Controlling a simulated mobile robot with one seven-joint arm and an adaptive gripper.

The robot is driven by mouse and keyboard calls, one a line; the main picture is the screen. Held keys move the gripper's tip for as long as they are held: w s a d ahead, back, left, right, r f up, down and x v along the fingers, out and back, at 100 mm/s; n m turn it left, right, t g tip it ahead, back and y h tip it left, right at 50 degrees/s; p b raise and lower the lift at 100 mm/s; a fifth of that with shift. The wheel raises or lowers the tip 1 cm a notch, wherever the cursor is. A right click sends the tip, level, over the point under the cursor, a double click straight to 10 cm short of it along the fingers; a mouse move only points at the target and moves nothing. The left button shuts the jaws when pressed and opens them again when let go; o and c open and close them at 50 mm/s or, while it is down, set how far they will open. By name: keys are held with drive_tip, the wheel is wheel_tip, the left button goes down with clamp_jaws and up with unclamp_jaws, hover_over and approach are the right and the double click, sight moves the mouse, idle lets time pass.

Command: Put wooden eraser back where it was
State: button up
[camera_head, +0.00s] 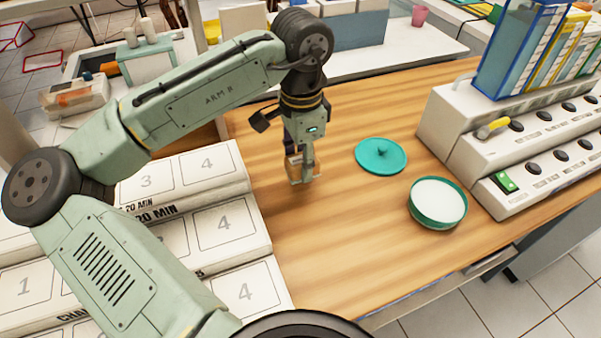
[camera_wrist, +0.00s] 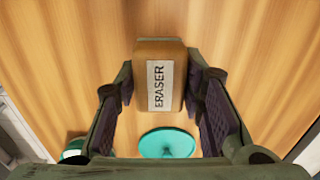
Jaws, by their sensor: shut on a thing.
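The wooden eraser (camera_wrist: 175,80) is a brown block with a white label reading ERASER, in the middle of the wrist view. My gripper (camera_wrist: 165,90) is shut on it, with one dark pad at each side. In the head view my gripper (camera_head: 301,170) points down over the wooden tabletop (camera_head: 330,240), left of the teal lid. Only a small brown part of the eraser (camera_head: 291,164) shows there between the fingers. I cannot tell whether the eraser touches the tabletop or is just above it.
A teal lid (camera_head: 381,155) with a knob and a teal bowl (camera_head: 438,203) with white contents stand to the right. Numbered white charger units (camera_head: 215,225) line the left. A switch box (camera_head: 490,140) holding binders (camera_head: 530,45) stands far right. The front tabletop is clear.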

sight(301, 159)
drive_tip(key=shift+f, duration=2.2)
drive_tip(key=shift+f, duration=0.2)
drive_tip(key=o, duration=1.1)
wheel_tip(301, 159, up, 12)
drive_tip(key=shift+r+b, duration=0.2)
drive_tip(key=shift+b, duration=0.4)
